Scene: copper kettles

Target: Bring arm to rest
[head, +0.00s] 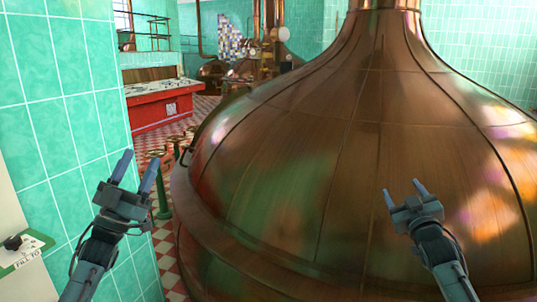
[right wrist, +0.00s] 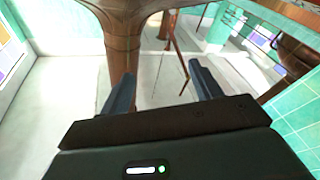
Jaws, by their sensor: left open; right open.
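My left gripper (head: 136,170) is raised at the left of the head view, in front of the green tiled wall. Its two fingers are apart and nothing is between them. My right gripper (head: 403,190) is at the right of the head view, in front of the large copper kettle (head: 330,150). Its fingers are also apart and empty. In the right wrist view the open fingers (right wrist: 160,90) frame a copper-brown column and pale floor behind. I cannot tell how far either gripper is from the surfaces behind it.
A dial panel (head: 22,250) marked "FILL TO" sits at the lower left edge. The green tiled wall (head: 62,110) rises on the left. A red console (head: 160,107) stands farther back. A strip of checkered floor (head: 165,245) shows between wall and kettle.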

